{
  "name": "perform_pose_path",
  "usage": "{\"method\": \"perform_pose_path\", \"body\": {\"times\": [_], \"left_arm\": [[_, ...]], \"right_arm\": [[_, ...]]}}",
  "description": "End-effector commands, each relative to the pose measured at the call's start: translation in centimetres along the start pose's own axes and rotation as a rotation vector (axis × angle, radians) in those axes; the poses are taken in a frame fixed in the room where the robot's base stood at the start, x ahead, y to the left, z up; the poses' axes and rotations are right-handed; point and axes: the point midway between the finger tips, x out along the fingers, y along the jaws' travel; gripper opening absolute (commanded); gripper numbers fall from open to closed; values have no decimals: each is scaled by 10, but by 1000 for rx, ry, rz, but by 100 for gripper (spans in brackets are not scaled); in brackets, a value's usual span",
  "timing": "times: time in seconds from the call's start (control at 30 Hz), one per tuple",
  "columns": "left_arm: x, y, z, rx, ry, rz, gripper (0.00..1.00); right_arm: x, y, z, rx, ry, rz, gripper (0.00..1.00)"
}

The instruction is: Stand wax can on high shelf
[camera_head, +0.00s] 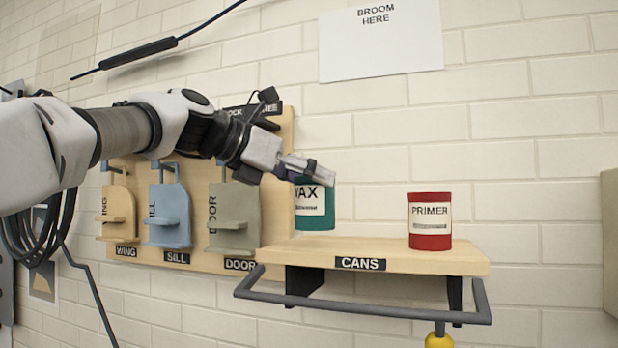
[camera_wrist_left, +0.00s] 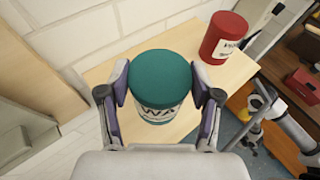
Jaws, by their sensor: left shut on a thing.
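The teal wax can (camera_head: 315,222), with a white label, is upright over the left part of the wooden cans shelf (camera_head: 400,256). My left gripper (camera_head: 307,172) comes in from the left and is shut on the upper part of the wax can. In the left wrist view the wax can (camera_wrist_left: 160,82) sits between both fingers, its teal top facing the camera. Its base appears just above or at the shelf top; I cannot tell whether it touches. My right gripper is not in view.
A red primer can (camera_head: 430,222) stands on the shelf's right part, with bare shelf between the cans. A grey rail (camera_head: 365,309) runs along the shelf front. A wooden board with wing, sill and door pieces (camera_head: 235,218) hangs left of the shelf.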

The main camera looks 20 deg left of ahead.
Motion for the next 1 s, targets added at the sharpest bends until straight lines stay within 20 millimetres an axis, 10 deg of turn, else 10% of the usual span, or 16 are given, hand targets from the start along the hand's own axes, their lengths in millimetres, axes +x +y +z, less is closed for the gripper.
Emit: {"method": "perform_pose_path", "body": {"times": [0.47,0.5,0.53,1.0], "left_arm": [[8,0,-27,-1,-2,0,15],[8,0,-26,-1,-1,0,78],[8,0,-26,-1,-1,0,89],[2,0,-28,1,-6,-2,89]], "right_arm": [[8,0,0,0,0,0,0],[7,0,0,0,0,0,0],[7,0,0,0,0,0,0],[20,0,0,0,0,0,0]]}}
